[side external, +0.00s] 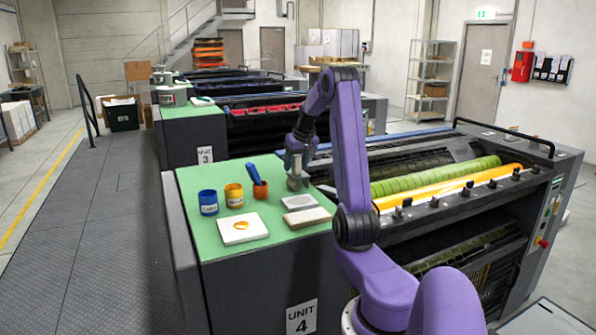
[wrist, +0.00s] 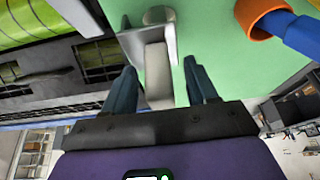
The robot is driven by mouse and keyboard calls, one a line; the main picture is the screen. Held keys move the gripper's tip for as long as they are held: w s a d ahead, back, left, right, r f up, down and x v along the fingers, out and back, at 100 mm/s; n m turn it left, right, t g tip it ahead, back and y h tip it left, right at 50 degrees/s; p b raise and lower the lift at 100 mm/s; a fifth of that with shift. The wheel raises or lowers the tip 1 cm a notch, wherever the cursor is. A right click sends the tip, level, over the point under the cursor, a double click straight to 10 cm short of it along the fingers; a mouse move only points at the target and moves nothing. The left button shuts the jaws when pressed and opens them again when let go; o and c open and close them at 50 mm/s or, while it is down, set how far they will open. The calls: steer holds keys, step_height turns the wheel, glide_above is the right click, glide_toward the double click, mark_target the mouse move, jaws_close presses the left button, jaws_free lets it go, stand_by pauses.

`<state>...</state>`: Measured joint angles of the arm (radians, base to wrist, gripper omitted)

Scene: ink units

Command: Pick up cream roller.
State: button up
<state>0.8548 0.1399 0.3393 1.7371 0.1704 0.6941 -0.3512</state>
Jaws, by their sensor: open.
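A pale cream-grey rounded piece (wrist: 158,72), which looks like the cream roller, lies between my gripper's fingers in the wrist view. In the side view only a small pale part (side external: 293,184) shows under the fingers, on the green tabletop (side external: 205,180). My gripper (side external: 297,168) points down there, low over the tabletop. Its dark fingers stand apart in the wrist view (wrist: 160,66), one on each side of the piece. I cannot tell whether either finger touches it.
Pale blocks (side external: 306,217) lie in front. Press rollers (side external: 436,177) are at right.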

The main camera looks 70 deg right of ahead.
steer(key=shift+w+f, duration=0.1)
steer(key=shift+f, duration=0.25)
steer(key=shift+c, duration=0.3)
steer(key=c, duration=1)
steer(key=shift+d, duration=0.1)
steer(key=shift+r, duration=0.1)
